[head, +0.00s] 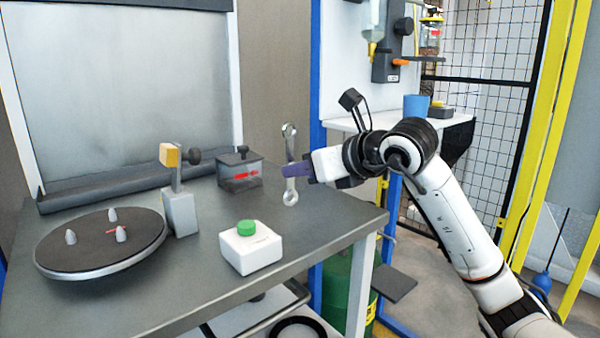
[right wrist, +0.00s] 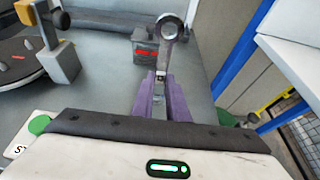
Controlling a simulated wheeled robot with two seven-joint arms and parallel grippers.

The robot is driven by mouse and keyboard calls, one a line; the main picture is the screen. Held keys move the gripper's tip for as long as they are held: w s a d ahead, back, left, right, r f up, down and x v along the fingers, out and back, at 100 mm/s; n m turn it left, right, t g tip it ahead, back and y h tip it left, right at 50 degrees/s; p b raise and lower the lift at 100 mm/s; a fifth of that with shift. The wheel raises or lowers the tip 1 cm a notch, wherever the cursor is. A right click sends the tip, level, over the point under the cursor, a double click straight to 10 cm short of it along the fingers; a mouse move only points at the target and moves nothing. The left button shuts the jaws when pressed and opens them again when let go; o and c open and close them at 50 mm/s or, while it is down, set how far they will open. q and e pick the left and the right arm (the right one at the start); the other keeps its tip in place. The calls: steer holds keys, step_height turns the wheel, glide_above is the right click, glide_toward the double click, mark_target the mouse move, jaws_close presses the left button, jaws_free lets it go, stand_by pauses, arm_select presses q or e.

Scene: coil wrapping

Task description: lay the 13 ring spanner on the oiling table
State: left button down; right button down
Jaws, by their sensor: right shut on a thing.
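The ring spanner (head: 290,147) is silver with a ring at each end and stands upright above the grey workbench. My right gripper (head: 294,170) is shut on its shank with purple fingers. In the right wrist view the spanner's upper ring (right wrist: 169,27) rises beyond the purple fingers (right wrist: 163,98). The size mark cannot be read. A white-topped table (head: 342,125), perhaps the oiling table, stands behind and to the right, apart from the spanner; my right arm hides part of it. My left gripper is not in view.
The grey workbench (head: 300,240) bears a round turntable (head: 75,255) with pegs, a grey post with a yellow block (head: 170,155), a green-button box (head: 250,245) and a dark box with a red arrow (head: 240,172). A blue cup (head: 416,106) stands on the white-topped table.

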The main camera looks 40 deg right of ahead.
steer(key=shift+f, duration=0.15)
steer(key=c, duration=1.7)
jaws_free()
steer(key=shift+c, duration=0.2)
steer(key=shift+r, duration=0.3)
steer(key=shift+s+r, duration=0.1)
steer(key=shift+s, duration=0.25)
steer(key=v, duration=1.1)
